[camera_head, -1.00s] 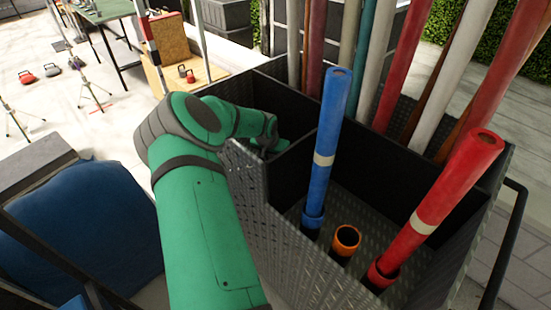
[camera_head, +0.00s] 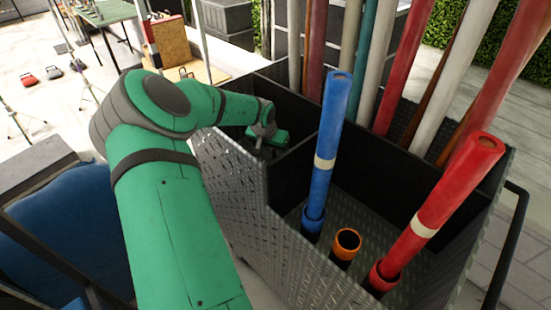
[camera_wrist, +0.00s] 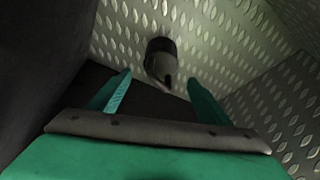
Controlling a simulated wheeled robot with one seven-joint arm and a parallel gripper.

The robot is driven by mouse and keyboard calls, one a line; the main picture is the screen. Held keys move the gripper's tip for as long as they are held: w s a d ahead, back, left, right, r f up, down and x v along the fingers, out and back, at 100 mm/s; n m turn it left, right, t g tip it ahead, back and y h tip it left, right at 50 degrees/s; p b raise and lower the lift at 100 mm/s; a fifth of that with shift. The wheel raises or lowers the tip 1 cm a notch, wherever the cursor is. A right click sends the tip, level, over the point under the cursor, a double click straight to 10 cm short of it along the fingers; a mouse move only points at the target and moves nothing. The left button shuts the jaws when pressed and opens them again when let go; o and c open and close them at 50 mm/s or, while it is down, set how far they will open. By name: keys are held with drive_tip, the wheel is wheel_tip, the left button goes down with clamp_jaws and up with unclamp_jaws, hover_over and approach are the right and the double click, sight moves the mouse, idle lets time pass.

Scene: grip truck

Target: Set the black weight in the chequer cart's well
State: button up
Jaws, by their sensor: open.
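The chequer cart (camera_head: 285,272) is a dark box of patterned metal plate, divided into compartments. My gripper (camera_head: 262,150) is over the cart's left compartment, partly inside it and half hidden by the walls. In the wrist view my gripper (camera_wrist: 160,78) is open, its two green fingers apart. A dark, rounded object, apparently the black weight (camera_wrist: 160,58), stands just beyond the fingertips against patterned plate. It appears clear of both fingers. I cannot tell its exact seat on the cart's floor. The head view does not show it clearly.
A blue tube (camera_head: 328,145), a red tube (camera_head: 440,215) and an orange-rimmed socket (camera_head: 346,243) stand in the nearer compartment. Tall poles (camera_head: 398,70) fill the back. A red weight (camera_head: 29,79) lies on the paving at far left.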

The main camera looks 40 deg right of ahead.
drive_tip(key=v, duration=0.5)
drive_tip(key=shift+a+r, duration=0.15)
drive_tip(key=shift+r, duration=0.2)
